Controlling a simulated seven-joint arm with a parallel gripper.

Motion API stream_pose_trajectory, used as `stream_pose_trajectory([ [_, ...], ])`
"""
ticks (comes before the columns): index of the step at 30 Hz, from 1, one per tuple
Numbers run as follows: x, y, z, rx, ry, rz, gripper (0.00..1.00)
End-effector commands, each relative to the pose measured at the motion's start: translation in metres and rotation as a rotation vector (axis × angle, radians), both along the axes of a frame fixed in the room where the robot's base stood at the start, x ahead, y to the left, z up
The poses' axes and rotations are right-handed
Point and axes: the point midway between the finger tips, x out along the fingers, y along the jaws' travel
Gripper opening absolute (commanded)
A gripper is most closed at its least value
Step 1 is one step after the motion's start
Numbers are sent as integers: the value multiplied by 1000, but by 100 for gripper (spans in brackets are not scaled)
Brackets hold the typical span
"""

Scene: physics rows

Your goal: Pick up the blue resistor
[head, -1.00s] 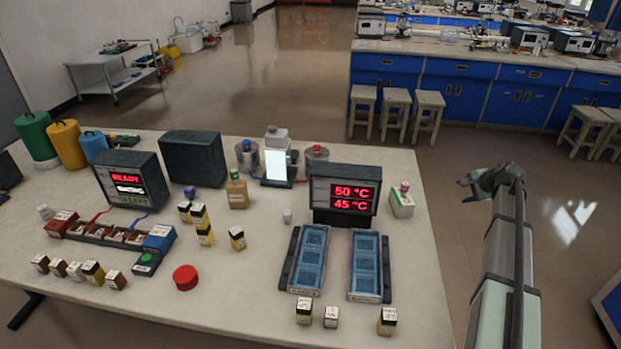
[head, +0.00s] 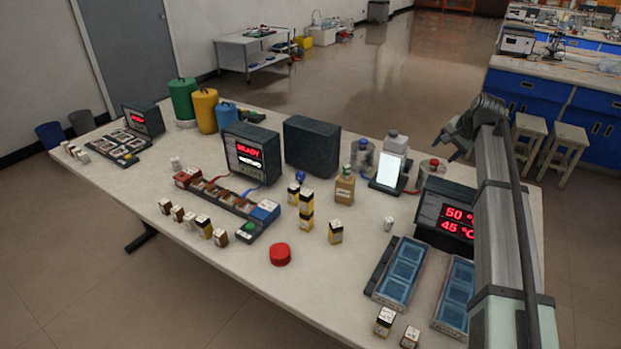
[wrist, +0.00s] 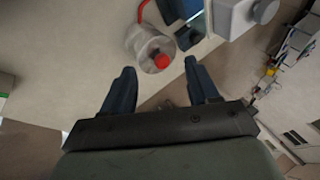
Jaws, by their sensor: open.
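No part is clearly marked as the blue resistor, and small labels are not readable. A blue block (head: 265,212) sits at the right end of a row of slots (head: 223,196) on the table. A small blue-topped piece (head: 300,177) stands behind the yellow-and-black blocks. I cannot tell whether either is the resistor. My gripper (head: 448,147) is open and empty, raised near the table's back right, well right of both pieces. In the wrist view its spread fingers (wrist: 161,84) have a clear flask with a red cap (wrist: 155,48) beyond them.
A display reading 50 and 45 °C (head: 452,215) and blue-windowed trays (head: 402,268) are at the right. Dark boxes (head: 312,147) and a bottle (head: 345,187) stand mid-table. A red button (head: 280,254) is near the front. Bare table lies around it.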

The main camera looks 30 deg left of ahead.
Motion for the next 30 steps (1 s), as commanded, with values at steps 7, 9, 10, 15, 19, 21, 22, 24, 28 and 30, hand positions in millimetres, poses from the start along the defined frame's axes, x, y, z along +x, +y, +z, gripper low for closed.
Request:
stream_pose_trajectory([
  [7, -30, 110, 17, -108, -32, 289, 60],
  [9, -37, 141, 12, -156, -49, 424, 60],
  [10, -41, 155, 8, -178, -57, 488, 60],
  [15, -65, 231, -11, -287, -105, 862, 60],
  [19, -90, 291, -27, -359, -146, 1168, 60],
  [21, -104, 320, -35, -388, -167, 1324, 60],
  [22, -110, 332, -38, -400, -174, 1387, 60],
  [24, -119, 358, -43, -424, -194, 1518, 60],
  [28, -122, 402, -47, -461, -223, 1698, 60],
  [30, -122, 415, -48, -476, -233, 1751, 60],
])
